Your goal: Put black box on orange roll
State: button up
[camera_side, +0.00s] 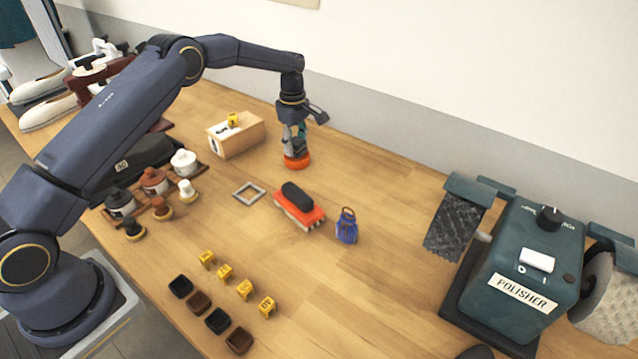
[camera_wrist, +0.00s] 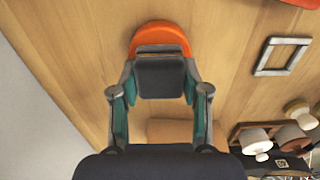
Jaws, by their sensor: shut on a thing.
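The orange roll (camera_side: 297,162) lies on the wooden table below my gripper (camera_side: 295,142). In the wrist view, the orange roll (camera_wrist: 160,36) shows just beyond the black box (camera_wrist: 160,78), which covers part of it. My gripper (camera_wrist: 160,92) is shut on the black box, with one teal-padded finger on each side. In the side view, the fingers point down and are directly over the roll, and the box is mostly hidden between them. I cannot tell whether the box touches the roll.
A wooden box (camera_side: 236,138) with a yellow tag stands left of the roll. A square frame (camera_side: 249,193), a red block with a black top (camera_side: 299,208) and a blue bag (camera_side: 346,226) lie nearer the camera. The polisher (camera_side: 525,265) stands right. Table right of the roll is clear.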

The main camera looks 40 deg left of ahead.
aim_at(295, 140)
jog(key=shift+f, duration=0.25)
jog(key=o, duration=1.1)
jog(key=s+d+r+m+t, duration=0.15)
jog(key=s+r, duration=0.25)
jog(key=r, duration=0.8)
jog(key=s+d+r+m, duration=0.1)
jog(key=s+r+m, duration=0.2)
jog(key=r, duration=0.9)
jog(key=s+d+r+m+t, duration=0.1)
jog(key=s+r+m, duration=0.3)
jog(key=s, duration=0.7)
jog(key=s+d+r+m+t, duration=0.15)
jog(key=s+m, duration=0.35)
jog(key=s, duration=0.6)
jog(key=s+f+m, duration=0.1)
jog(key=s, duration=0.2)
jog(key=s+f+m+t, duration=0.1)
jog(key=s+f+m, duration=0.1)
jog(key=s, duration=0.1)
jog(key=s+f+m, duration=0.1)
jog(key=s+f, duration=0.1)
jog(key=s, duration=0.1)
jog(key=shift+d+m+t, duration=0.15)
jog(key=shift+m+t, duration=0.1)
jog(key=shift+t, duration=0.05)
